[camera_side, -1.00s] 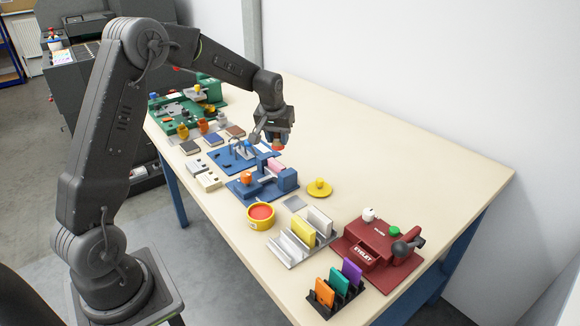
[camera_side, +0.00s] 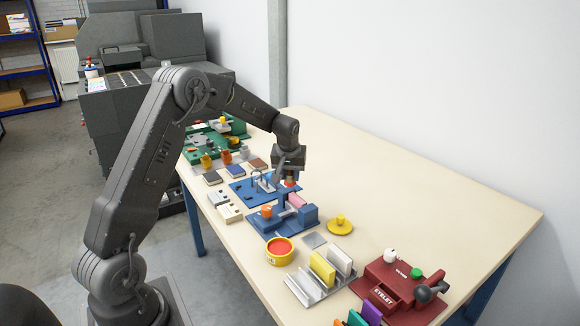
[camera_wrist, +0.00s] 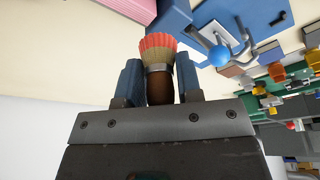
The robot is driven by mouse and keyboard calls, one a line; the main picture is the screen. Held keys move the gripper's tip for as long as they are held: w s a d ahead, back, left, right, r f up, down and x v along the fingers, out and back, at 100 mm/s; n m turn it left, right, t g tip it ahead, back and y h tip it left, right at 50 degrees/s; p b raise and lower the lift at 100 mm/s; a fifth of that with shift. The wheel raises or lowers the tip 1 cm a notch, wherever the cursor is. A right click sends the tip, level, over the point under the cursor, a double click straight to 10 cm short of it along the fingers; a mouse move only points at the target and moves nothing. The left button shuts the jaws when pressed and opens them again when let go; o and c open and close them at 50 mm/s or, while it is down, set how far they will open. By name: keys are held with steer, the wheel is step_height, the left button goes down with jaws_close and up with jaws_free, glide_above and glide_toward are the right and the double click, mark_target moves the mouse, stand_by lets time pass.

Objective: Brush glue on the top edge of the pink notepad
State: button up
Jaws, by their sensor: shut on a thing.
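The pink notepad (camera_side: 297,200) sits in a blue clamp-like fixture (camera_side: 307,216), small and partly hidden in the side view. In the wrist view the layered pink notepad (camera_wrist: 112,10) is at the top left, cut off by the frame edge. My gripper (camera_side: 289,176) is above the notepad and fixture area. In the wrist view my gripper (camera_wrist: 160,82) is shut on a brush (camera_wrist: 158,52) with a brown handle, metal band and pale bristles with red tips. The bristles appear apart from the notepad. The yellow glue pot (camera_side: 271,259) with red contents stands nearer the camera.
A blue punch-like device (camera_side: 262,183) stands just beyond the fixture. A yellow disc with a knob (camera_side: 340,228) is to the right. A metal rack (camera_side: 312,291) with notepads and a red eyelet press (camera_side: 400,290) are in front. The table's right side is clear.

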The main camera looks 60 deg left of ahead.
mark_target(306, 205)
steer(key=shift+f, duration=0.9)
steer(key=shift+d+f, duration=0.45)
steer(key=shift+d, duration=3.85)
steer(key=shift+a, duration=4.35)
steer(key=shift+r, duration=4)
